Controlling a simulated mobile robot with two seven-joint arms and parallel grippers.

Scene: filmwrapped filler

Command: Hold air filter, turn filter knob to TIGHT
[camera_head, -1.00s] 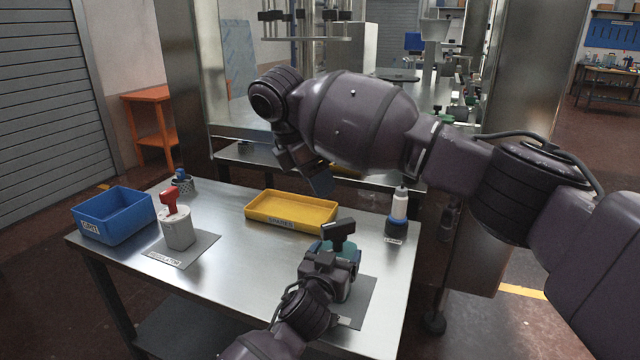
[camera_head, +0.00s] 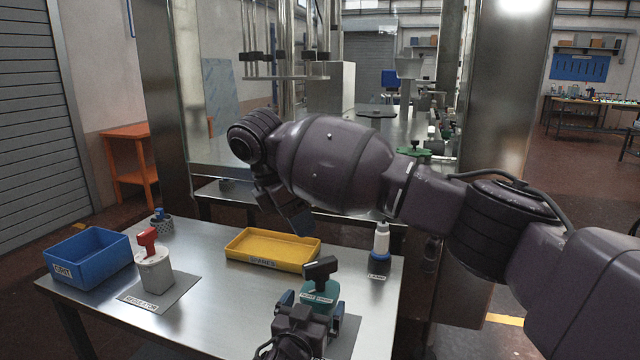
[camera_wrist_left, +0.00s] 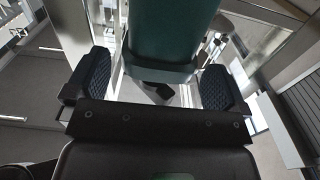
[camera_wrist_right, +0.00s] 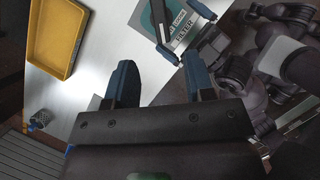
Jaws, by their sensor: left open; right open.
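The air filter (camera_head: 322,293) has a teal body with a black T-shaped knob (camera_head: 320,268) on top. It stands near the table's front right. My left gripper (camera_head: 309,305) is open at the filter's near side; in the left wrist view the teal body (camera_wrist_left: 170,35) shows between the spread fingers, with contact unclear. My right gripper (camera_head: 298,220) is open and empty above the table's back edge, apart from the filter. In the right wrist view, the filter's label plate (camera_wrist_right: 186,28) lies beyond its fingers. The knob's setting cannot be read.
A yellow tray (camera_head: 240,255) is at the table's back middle. A white-and-blue bottle (camera_head: 381,243) stands at back right. At left are a regulator (camera_head: 155,272) with a red knob and a blue bin (camera_head: 88,278). The table's middle is clear.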

